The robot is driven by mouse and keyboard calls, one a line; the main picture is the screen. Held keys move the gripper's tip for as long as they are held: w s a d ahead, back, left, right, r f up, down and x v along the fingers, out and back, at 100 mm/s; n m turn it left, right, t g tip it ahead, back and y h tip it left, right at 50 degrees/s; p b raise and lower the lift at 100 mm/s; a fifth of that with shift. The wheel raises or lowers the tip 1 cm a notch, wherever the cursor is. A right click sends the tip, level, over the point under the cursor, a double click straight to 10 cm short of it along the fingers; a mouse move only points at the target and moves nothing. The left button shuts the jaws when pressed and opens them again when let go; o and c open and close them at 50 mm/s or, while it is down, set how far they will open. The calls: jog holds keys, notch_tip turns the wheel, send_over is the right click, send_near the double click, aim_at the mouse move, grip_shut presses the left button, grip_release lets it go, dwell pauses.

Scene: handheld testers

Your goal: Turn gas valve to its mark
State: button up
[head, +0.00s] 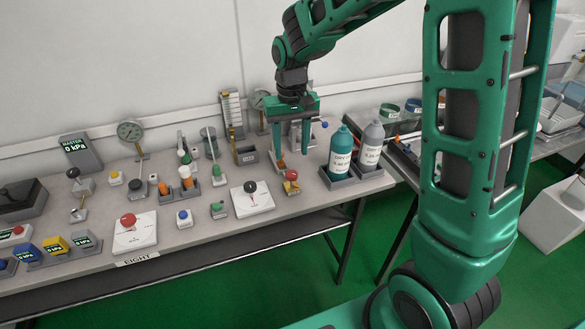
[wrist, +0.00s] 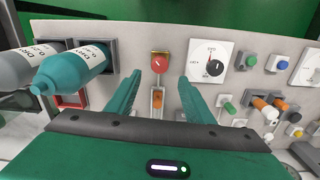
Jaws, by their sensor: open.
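A white plate with a black round knob and a small red mark (head: 251,197) lies on the bench, left of my gripper; it also shows in the wrist view (wrist: 209,67). A red knob on a yellowish block (head: 291,182) stands just in front of my gripper; in the wrist view the red knob (wrist: 160,60) appears just beyond the fingertips.
A teal bottle (head: 341,152) and a grey bottle (head: 370,145) stand in holders right of my gripper. Another white plate with a red knob (head: 134,233) lies farther left. Several small buttons, levers and gauges crowd the bench. A wall closes off the back.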

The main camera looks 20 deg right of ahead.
aim_at(292, 173)
notch_tip(292, 173, down, 8)
dwell(0.4)
jog(key=c, duration=1)
jog(key=shift+d, duration=0.4)
jog(key=shift+c, duration=0.2)
jog(key=shift+a, duration=0.25)
